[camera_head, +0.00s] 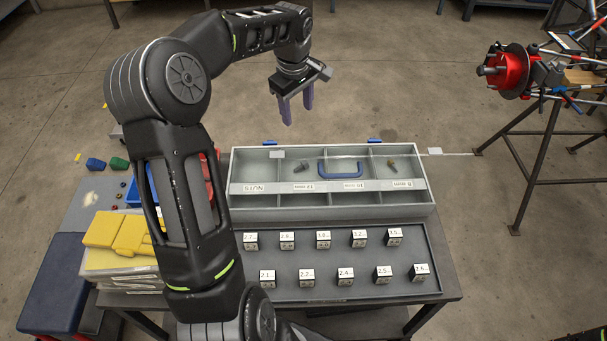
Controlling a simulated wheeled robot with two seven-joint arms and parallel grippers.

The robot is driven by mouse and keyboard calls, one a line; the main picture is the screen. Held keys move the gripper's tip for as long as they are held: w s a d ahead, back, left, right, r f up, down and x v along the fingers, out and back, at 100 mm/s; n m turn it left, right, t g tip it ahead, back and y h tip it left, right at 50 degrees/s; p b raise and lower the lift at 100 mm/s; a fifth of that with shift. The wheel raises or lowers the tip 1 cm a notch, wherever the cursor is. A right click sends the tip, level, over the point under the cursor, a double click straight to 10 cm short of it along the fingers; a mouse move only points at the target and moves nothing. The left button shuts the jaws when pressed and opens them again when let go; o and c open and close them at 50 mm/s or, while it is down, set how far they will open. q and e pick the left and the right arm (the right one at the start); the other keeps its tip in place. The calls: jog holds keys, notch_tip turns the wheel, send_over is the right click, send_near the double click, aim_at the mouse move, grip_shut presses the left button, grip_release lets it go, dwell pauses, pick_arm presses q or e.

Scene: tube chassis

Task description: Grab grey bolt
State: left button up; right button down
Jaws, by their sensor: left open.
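A grey sectioned box (432,197) stands at the back of the table. A dark grey bolt (301,166) lies in its second compartment from the left. A browner bolt (392,164) lies in the rightmost compartment. A blue handle (340,175) spans the middle of the box; whether a clear lid lies under it I cannot tell for sure. My left gripper (298,113) is open and empty, fingers pointing down, above and beyond the box's back edge in the picture. My right gripper is not in view.
A dark tray (360,262) with several small numbered blocks lies in front of the box. A metal stand with a red part (510,70) is at right.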

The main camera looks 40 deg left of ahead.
pick_arm(q)
notch_tip(320, 180, down, 14)
jog(key=b, duration=1.2)
jog(key=shift+r, duration=0.1)
jog(key=shift+w+a+f, duration=0.1)
jog(key=shift+w+f, duration=0.1)
jog(key=shift+f, duration=1.1)
jog(key=f+b, duration=0.1)
jog(key=f, duration=0.1)
jog(key=w+f, duration=0.1)
jog(key=f, duration=0.2)
jog(key=shift+a+b, duration=0.15)
jog(key=shift+b, duration=0.2)
jog(key=shift+c, duration=0.2)
